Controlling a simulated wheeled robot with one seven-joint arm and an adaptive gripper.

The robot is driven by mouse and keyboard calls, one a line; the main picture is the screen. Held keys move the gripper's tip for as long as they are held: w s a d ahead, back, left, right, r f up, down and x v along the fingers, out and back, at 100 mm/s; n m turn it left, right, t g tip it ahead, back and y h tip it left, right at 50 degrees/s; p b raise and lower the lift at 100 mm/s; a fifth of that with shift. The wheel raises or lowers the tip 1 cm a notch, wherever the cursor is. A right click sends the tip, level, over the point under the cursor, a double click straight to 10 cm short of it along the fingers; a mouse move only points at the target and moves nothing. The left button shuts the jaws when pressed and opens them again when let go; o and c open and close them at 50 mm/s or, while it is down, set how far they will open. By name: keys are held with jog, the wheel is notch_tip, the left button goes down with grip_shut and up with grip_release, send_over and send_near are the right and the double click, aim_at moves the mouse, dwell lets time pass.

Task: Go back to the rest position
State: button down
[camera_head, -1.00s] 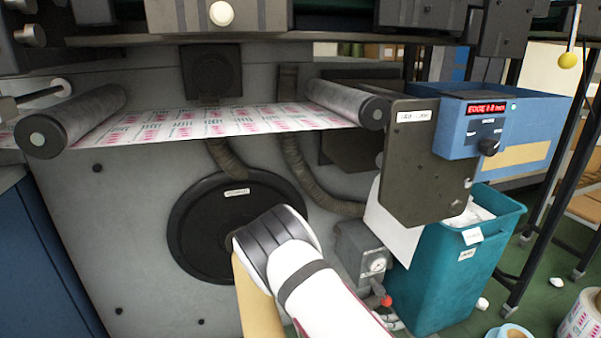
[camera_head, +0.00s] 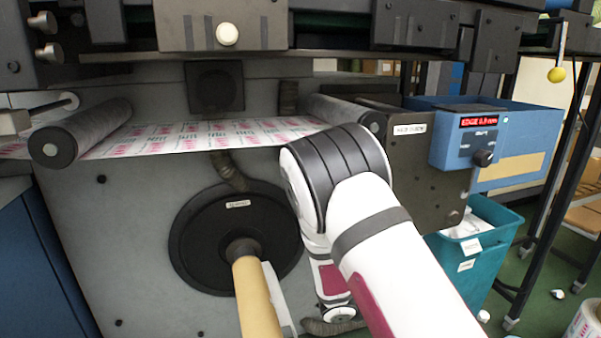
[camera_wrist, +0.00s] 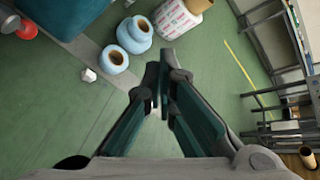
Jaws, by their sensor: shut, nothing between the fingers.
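My gripper (camera_wrist: 163,75) shows in the wrist view, pointing down over the green floor. Its two fingers are together with nothing between them. In the head view my white arm rises in front of the machine, and the gripper itself cannot be made out there. The arm hides part of the printed web (camera_head: 200,137) and of the grey side plate (camera_head: 440,165).
A tan core (camera_head: 258,295) on a shaft sticks out from the black disc (camera_head: 195,240). The blue control box (camera_head: 525,140) and teal bin (camera_head: 475,262) stand at right.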

jog(key=s+d+r+m+g+y, duration=0.2)
jog(key=s+r+m+g+y, duration=0.3)
jog(key=s+r+m, duration=1.3)
jog(key=s+a+r+m+t+y, duration=0.1)
jog(key=s+a+r+m+y, duration=0.2)
jog(key=s, duration=0.4)
jog(key=s+a+r+m+y, duration=0.2)
jog(key=s+a+m, duration=0.2)
jog(key=s+m, duration=0.2)
jog(key=s+a+r+m+t+y, duration=0.1)
jog(key=s+a+r+m+y, duration=0.2)
jog(key=s, duration=0.4)
notch_tip(320, 180, up, 34)
jog(key=t+p, duration=0.4)
jog(key=p, duration=2.9)
jog(key=shift+w+r+m+h, duration=0.25)
jog(key=shift+m+h, duration=0.05)
jog(key=shift+h, duration=0.1)
